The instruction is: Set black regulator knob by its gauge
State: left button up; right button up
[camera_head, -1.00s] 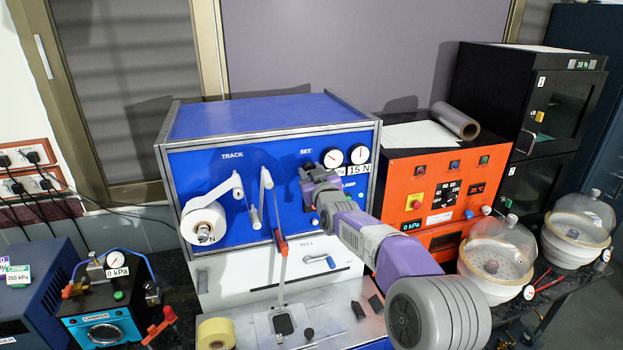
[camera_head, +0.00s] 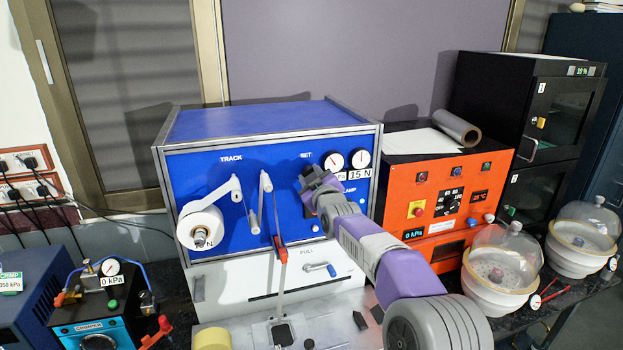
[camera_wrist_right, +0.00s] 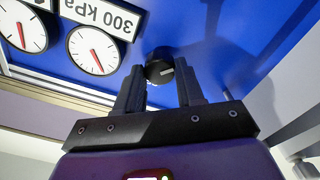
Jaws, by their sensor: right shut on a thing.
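The black regulator knob (camera_wrist_right: 160,67) sits on the blue panel (camera_head: 190,170), with a light pointer mark on its face. My right gripper (camera_wrist_right: 160,84) is shut on the knob, one finger on each side of it. In the head view the right gripper (camera_head: 312,186) reaches the panel below the word SET and hides the knob. Two round white gauges with red needles sit beside the knob; the nearer one (camera_wrist_right: 93,50) has a label reading 300 kPa (camera_wrist_right: 104,15). In the head view the gauges (camera_head: 333,161) are above and right of the gripper. My left gripper is not in view.
A white tape roll (camera_head: 201,228) and a red-tipped lever (camera_head: 281,245) are left of my right arm. An orange control box (camera_head: 420,180) and glass-domed vessels (camera_head: 500,262) stand to the right.

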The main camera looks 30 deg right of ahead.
jog(key=o, duration=1)
jog(key=shift+o, duration=0.2)
jog(key=shift+s, duration=0.1)
jog(key=v, duration=0.7)
jog(key=shift+s, duration=0.2)
